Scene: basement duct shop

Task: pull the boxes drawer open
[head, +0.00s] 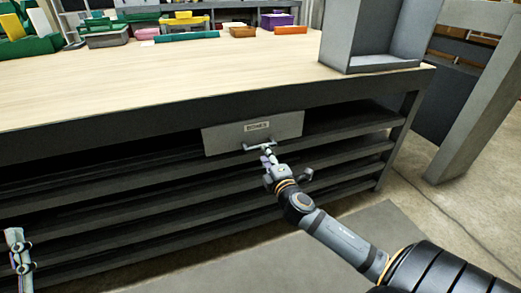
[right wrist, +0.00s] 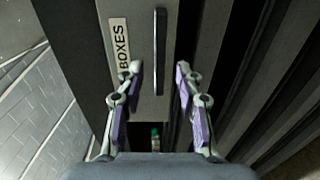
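The boxes drawer (head: 226,139) has a grey front with a "BOXES" label and sits under the workbench top. Its bar handle (head: 260,146) runs across the lower front; the handle also shows in the right wrist view (right wrist: 160,45). My right gripper (head: 268,158) is at the handle. In the right wrist view its two fingers (right wrist: 158,70) are open, one each side of the bar in the picture; no contact is visible.
The wooden workbench top (head: 150,75) carries coloured bins at the back and a grey open box (head: 370,62) at the right. Dark shelves (head: 110,205) run below the drawer. A grey upright panel (head: 475,110) stands at the right. Floor in front looks clear.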

